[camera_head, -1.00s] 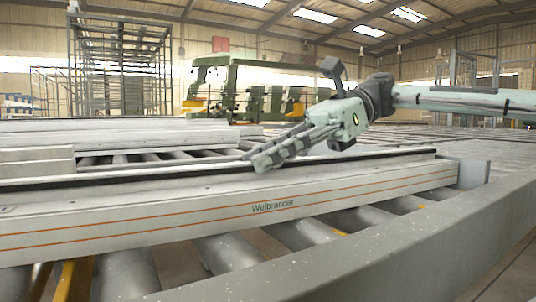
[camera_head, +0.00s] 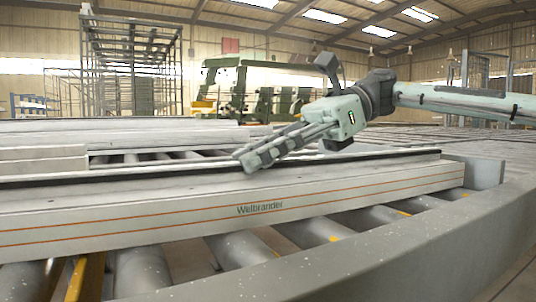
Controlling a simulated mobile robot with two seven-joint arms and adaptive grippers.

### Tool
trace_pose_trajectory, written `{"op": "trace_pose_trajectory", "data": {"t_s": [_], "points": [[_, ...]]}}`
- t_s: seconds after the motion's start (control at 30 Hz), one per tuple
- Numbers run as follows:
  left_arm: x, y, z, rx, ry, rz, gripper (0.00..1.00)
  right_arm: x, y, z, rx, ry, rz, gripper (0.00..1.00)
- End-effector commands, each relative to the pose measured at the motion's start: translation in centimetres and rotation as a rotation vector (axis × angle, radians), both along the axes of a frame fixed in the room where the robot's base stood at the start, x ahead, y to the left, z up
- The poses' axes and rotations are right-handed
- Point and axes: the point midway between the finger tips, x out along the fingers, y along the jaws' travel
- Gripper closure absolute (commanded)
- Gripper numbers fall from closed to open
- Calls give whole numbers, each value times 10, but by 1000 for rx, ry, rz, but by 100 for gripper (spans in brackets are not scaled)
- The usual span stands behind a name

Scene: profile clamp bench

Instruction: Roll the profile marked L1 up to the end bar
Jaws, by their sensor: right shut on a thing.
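A long pale profile (camera_head: 330,198) with orange lines and the word Welbrander lies across the rollers in the foreground. No L1 mark is legible on it. My right gripper (camera_head: 245,160) reaches in from the right, its fingers pointing down and left at the profile's dark-edged top. It is shut on the profile there; the exact contact is hard to see. A grey upright block (camera_head: 487,171) stands just past the profile's right end. I cannot tell whether it is the end bar. My left gripper is not in view.
Bare rollers (camera_head: 240,250) show below the profile. A thick grey frame rail (camera_head: 420,240) runs along the front right. More pale profiles (camera_head: 180,137) lie behind on the left. A green machine frame (camera_head: 260,90) and tall racks (camera_head: 130,65) stand farther back.

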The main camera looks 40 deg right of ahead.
Motion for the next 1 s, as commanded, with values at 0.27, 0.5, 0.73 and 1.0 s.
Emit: {"op": "trace_pose_trajectory", "data": {"t_s": [0.27,0.5,0.73,1.0], "points": [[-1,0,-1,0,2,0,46,1,4,0,0,0,0,100],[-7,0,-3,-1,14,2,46,1,4,0,1,0,2,100],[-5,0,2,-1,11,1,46,1,4,1,1,-1,28,100],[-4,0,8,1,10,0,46,1,4,2,2,-1,65,100]]}}
